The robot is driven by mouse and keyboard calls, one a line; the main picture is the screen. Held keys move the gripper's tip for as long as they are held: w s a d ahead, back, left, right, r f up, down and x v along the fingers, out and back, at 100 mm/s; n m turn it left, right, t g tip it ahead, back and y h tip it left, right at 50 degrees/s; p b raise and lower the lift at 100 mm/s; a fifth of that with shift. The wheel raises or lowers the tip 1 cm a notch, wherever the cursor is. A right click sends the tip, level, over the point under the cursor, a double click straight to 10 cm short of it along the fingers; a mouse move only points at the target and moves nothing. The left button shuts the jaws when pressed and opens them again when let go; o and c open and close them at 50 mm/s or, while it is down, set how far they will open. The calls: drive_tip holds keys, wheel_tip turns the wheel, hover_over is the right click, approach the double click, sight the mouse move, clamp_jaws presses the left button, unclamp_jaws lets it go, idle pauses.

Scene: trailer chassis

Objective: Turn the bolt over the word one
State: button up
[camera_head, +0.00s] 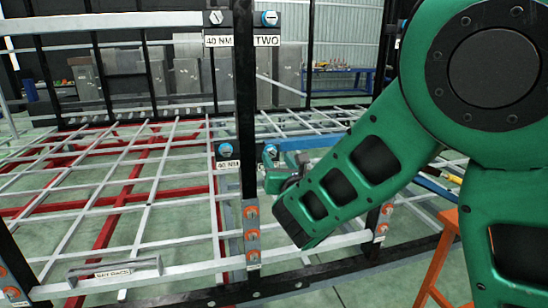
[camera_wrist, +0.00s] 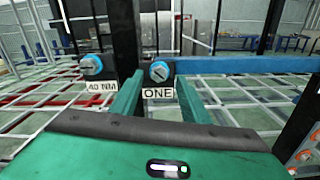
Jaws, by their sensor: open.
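The bolt over the word ONE (camera_wrist: 159,71) has a blue ring and a pale slotted head. It sits straight above the white ONE label (camera_wrist: 158,93) in the wrist view. My gripper (camera_wrist: 160,88) is open and empty. Its two green fingers point at the bolt, one to each side in the picture. I cannot tell how far short of the bolt the fingertips are.
A second blue-ringed bolt (camera_wrist: 91,65) sits to the left, over a 40 NM label (camera_wrist: 101,86). Two more bolts sit higher, over 40 NM (camera_head: 219,41) and TWO (camera_head: 266,41). A black upright post (camera_head: 245,100) stands between the pairs. An orange stand (camera_head: 440,258) is at right.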

sight(273, 152)
drive_tip(key=shift+x, duration=2.25)
drive_tip(key=c, duration=1.1)
